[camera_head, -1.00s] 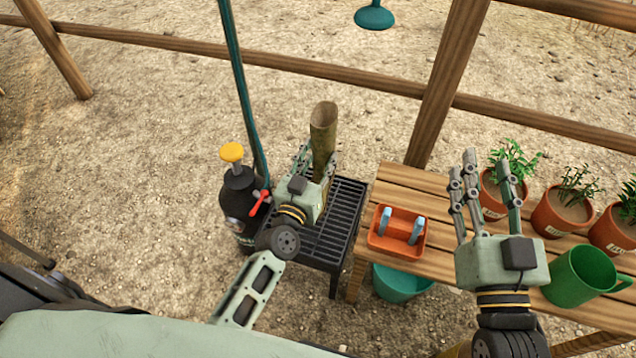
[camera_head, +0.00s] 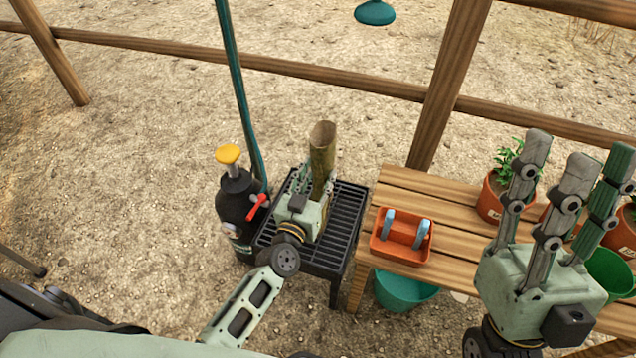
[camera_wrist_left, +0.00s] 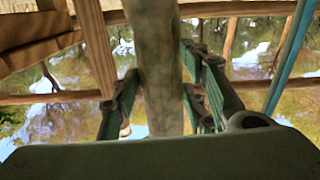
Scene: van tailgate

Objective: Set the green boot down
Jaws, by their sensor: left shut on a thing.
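The green boot (camera_head: 322,158) is an olive, tall-shafted boot, held upright over a black slatted stand (camera_head: 345,215). My left gripper (camera_head: 314,186) is shut on its shaft. In the left wrist view the boot (camera_wrist_left: 158,70) rises between the fingers (camera_wrist_left: 165,95). The boot's lower part is hidden behind my gripper, so I cannot tell whether it touches the slats. My right gripper (camera_head: 578,165) is open and empty, fingers pointing up, in front of the wooden table's right part.
A black pump sprayer (camera_head: 238,205) with a yellow handle stands close left of the stand. The wooden table (camera_head: 455,262), right of the stand, holds an orange tray (camera_head: 402,250), potted plants (camera_head: 492,200) and a green mug (camera_head: 612,270).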

